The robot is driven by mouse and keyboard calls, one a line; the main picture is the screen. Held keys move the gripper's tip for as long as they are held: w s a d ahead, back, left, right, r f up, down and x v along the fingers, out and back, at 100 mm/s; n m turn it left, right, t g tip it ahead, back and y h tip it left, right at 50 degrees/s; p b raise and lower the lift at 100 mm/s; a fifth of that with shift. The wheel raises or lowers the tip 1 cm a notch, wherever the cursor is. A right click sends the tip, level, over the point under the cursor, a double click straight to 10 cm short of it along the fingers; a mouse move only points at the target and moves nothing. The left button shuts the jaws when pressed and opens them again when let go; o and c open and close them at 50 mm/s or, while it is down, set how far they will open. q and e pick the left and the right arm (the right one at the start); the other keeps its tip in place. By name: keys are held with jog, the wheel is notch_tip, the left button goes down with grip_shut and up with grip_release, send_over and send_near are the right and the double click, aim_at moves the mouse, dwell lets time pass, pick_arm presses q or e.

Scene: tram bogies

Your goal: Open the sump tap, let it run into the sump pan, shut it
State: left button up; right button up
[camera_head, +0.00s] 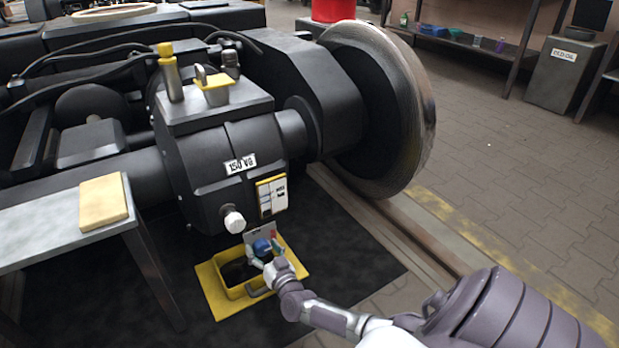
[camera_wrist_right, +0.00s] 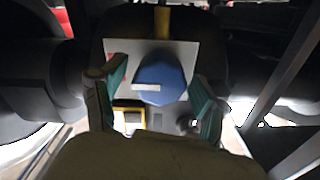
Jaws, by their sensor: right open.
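The sump tap shows as a blue round knob (camera_head: 262,246) on a small grey plate below the gearbox. In the right wrist view the blue knob (camera_wrist_right: 161,80) carries a short white bar and sits in front of a pale plate. My right gripper (camera_head: 268,253) is open, and in the wrist view its two teal-padded fingers (camera_wrist_right: 158,84) stand either side of the knob. Gaps show between pads and knob. The yellow sump pan (camera_head: 218,283) lies on the dark mat under the tap and gripper. Flow from the tap cannot be made out. My left gripper is not in view.
The gearbox (camera_head: 208,178) labelled 150 VG hangs above, with a white plug (camera_head: 234,221) and a yellow-framed gauge (camera_head: 272,196). A large wheel (camera_head: 405,110) stands to the right. A grey table (camera_head: 50,228) with a tan block (camera_head: 104,203) is at left.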

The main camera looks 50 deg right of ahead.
jog(key=s+a+r+n+g+y+p, duration=0.1)
jog(key=s+a+r+n+g+p, duration=0.1)
jog(key=s+p, duration=0.8)
jog(key=s+a+r+n+g+y+p, duration=0.1)
jog(key=s+a+r+g+y+p, duration=0.1)
jog(key=s+p, duration=0.7)
jog(key=s+a+r+n+g+y+p, duration=0.1)
jog(key=s+a+r+g+p, duration=0.3)
jog(key=p, duration=1.3)
jog(key=s+a+n, duration=0.1)
jog(key=s+a, duration=0.2)
jog(key=s, duration=0.3)
jog(key=shift+s+a+r+n+g, duration=0.15)
jog(key=shift+s+r+n+g, duration=0.15)
jog(key=shift+s+r+g, duration=0.1)
